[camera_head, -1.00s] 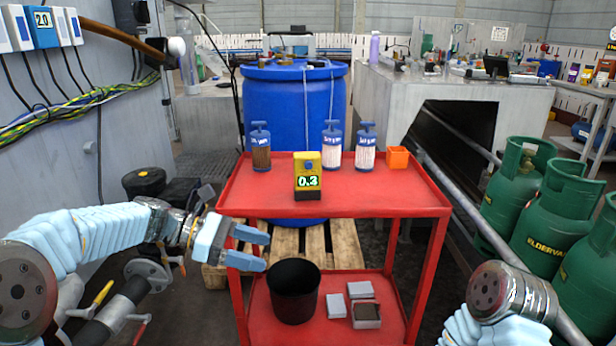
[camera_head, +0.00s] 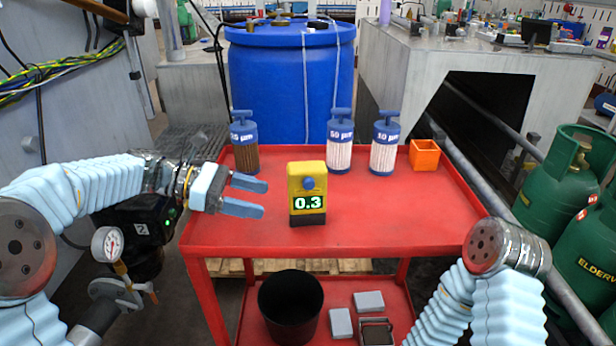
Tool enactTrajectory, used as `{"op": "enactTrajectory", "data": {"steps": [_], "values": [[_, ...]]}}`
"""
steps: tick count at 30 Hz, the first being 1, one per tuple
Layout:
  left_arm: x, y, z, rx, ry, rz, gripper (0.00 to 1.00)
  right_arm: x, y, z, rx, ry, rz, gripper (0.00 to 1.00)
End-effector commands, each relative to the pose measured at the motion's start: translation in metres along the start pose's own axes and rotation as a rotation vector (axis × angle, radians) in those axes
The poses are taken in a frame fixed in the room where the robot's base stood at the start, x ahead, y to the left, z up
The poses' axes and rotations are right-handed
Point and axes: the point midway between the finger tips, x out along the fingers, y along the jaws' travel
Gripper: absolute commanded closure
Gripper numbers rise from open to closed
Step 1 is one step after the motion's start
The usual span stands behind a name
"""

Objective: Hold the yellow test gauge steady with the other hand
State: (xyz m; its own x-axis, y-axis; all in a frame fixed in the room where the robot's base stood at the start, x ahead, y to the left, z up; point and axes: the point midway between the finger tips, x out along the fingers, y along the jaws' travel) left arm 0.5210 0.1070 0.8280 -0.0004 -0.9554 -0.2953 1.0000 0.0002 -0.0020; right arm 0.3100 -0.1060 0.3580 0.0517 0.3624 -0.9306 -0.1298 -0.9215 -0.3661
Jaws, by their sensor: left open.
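The yellow test gauge (camera_head: 307,181) stands upright on the red cart's top (camera_head: 400,225), near its middle. Its display reads 0.3 and it has a blue knob on its face. My left gripper (camera_head: 266,198) is open and empty. Its blue fingers point right toward the gauge, with a small gap between the fingertips and the gauge in the picture. My right arm shows at the lower right, but its gripper is not visible.
Blue-capped filter cylinders stand at the back of the cart: a brown one (camera_head: 245,158) and two white ones (camera_head: 339,156) (camera_head: 384,157). An orange box (camera_head: 424,154) is at back right. A black bucket (camera_head: 290,310) is on the lower shelf. The cart's front right is clear.

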Motion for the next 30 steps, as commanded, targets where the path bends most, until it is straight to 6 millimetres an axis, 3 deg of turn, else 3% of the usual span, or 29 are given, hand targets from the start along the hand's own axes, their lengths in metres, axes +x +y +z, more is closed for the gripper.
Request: {"op": "enactTrajectory", "data": {"steps": [7,15,24,30], "values": [[0.018,0.0,-0.003,0.001,0.0,-0.002,0.31,0.009,0.004,0.001,0.001,-0.001,0.001,0.57],[0.062,-0.001,-0.005,0.002,0.0,-0.004,0.31,0.032,0.014,0.0,0.004,0.002,0.003,0.57],[0.094,0.0,0.0,-0.001,0.0,-0.002,0.31,0.024,0.011,0.0,0.004,0.002,0.003,0.57],[0.1,0.0,0.0,0.0,0.0,0.0,0.31,0.024,0.011,0.0,0.004,0.002,0.003,0.57]]}}
